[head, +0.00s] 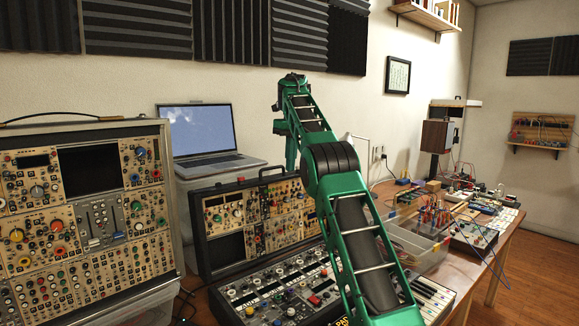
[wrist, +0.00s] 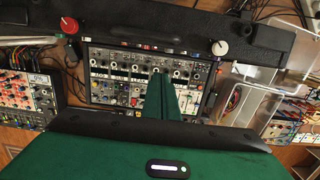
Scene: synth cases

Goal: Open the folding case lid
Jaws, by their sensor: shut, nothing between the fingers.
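A black case stands on the bench in the head view, its upright module-filled part (head: 224,215) behind a lower control panel (head: 262,290). I cannot tell which part is the folding lid, or whether the two are joined. My green arm crosses in front of the right side of both. In the wrist view my gripper (wrist: 172,86) has its green fingers together, empty, over a dark-framed panel of knobs (wrist: 112,68). I cannot tell whether the fingertips touch it.
A large synth case (head: 92,205) stands at the left. A laptop (head: 200,135) sits on a box behind. Clear bins (head: 418,248), cables and small devices crowd the bench at the right. Wood floor (head: 540,285) is free beyond the bench.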

